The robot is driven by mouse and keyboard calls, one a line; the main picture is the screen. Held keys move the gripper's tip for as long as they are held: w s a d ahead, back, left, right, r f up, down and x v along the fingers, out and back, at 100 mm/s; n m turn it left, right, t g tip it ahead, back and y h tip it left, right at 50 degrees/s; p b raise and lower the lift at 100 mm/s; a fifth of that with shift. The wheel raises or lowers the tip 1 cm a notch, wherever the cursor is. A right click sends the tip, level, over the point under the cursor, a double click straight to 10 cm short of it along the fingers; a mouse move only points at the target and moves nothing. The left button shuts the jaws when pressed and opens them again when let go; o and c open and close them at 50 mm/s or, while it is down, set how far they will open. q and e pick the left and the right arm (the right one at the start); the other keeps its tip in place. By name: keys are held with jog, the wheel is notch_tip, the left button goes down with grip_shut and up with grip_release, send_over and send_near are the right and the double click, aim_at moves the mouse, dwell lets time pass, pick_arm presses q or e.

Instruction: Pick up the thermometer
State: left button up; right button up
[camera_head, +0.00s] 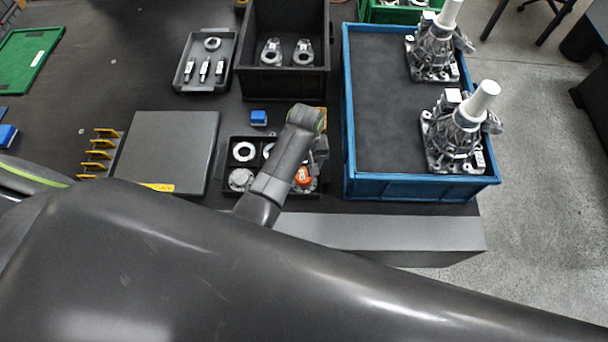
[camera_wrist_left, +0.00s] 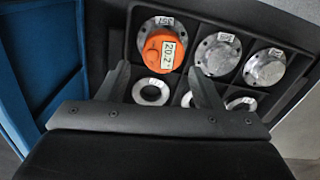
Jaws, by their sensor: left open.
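The thermometer (camera_head: 303,177) is a small orange device in the black compartment tray (camera_head: 231,192). In the left wrist view the orange thermometer (camera_wrist_left: 161,50) has a display reading about 20.2 and rests on a round metal part labelled 357. My left gripper (camera_wrist_left: 159,78) is open, its two fingers pointing at the tray on either side of the near edge of the thermometer, with nothing between them. In the head view my left gripper (camera_head: 318,152) is mostly hidden by its own wrist over the tray's right side. My right gripper is not in view.
The tray also holds metal discs (camera_wrist_left: 218,54) and white rings (camera_wrist_left: 151,91). A blue crate (camera_head: 346,120) with castings stands close on the right. A grey plate (camera_head: 168,150) lies to the left. A small blue box (camera_head: 259,117) and a black bin (camera_head: 283,84) are behind.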

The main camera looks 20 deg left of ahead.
aim_at(304, 174)
pick_arm(q)
jog(key=shift+s+a+f+p, duration=0.1)
jog(key=shift+s+f+p, duration=0.1)
jog(key=shift+f, duration=1.1)
jog(key=shift+s+a+f+p, duration=0.1)
jog(key=shift+f+p, duration=0.05)
jog(key=shift+f, duration=1.1)
jog(key=shift+d, duration=0.1)
jog(key=shift+w, duration=0.1)
jog(key=c, duration=0.9)
jog(key=shift+o, duration=0.2)
jog(key=shift+r, duration=0.1)
